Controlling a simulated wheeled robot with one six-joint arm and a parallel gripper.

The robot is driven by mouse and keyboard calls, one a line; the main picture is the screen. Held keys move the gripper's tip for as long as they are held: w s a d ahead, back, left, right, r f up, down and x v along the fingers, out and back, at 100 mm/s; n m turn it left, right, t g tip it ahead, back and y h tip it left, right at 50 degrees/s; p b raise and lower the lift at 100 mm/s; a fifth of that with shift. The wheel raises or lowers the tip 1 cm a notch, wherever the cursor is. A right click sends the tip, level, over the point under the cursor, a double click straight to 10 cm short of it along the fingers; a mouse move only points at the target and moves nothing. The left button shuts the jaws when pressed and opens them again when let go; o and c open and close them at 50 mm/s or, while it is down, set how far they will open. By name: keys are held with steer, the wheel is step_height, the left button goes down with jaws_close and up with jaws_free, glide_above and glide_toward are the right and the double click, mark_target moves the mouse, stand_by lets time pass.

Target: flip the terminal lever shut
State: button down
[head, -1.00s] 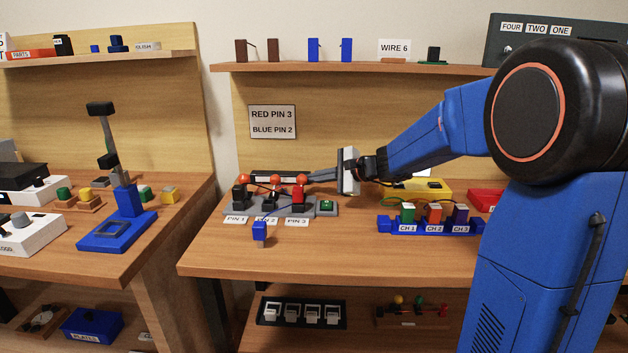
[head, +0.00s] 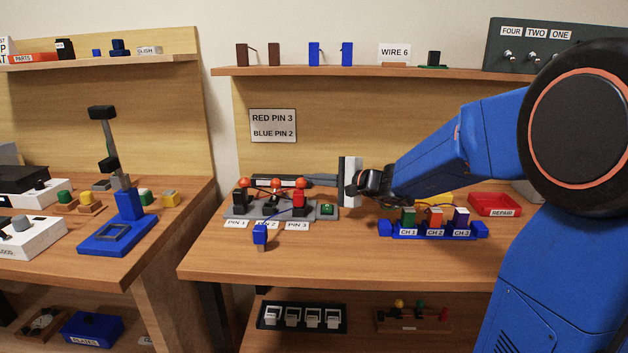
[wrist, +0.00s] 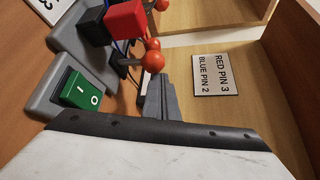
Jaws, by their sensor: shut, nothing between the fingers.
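The terminal block (head: 327,214) is a grey base on the table with PIN 1, PIN 2 and PIN 3 labels. It carries levers with orange-red ball knobs: left (head: 247,183), middle (head: 275,183) and right (head: 301,182). A black plug (head: 239,198) is at PIN 1 and a red plug (head: 298,198) at PIN 3. My gripper (head: 309,179) is shut and empty, pointing left, its tips close to the right knob. In the wrist view the gripper tips (wrist: 160,78) are just by the nearest knob (wrist: 153,61); I cannot tell whether they touch.
The blue CH rack (head: 432,231) and red REPAIR box (head: 494,205) are to the right. The front table strip is mostly clear.

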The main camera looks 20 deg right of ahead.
steer(key=shift+s+a+r, duration=0.1)
steer(key=shift+s, duration=0.3)
steer(key=shift+s+a, duration=0.1)
steer(key=shift+s, duration=0.05)
stand_by(0.4)
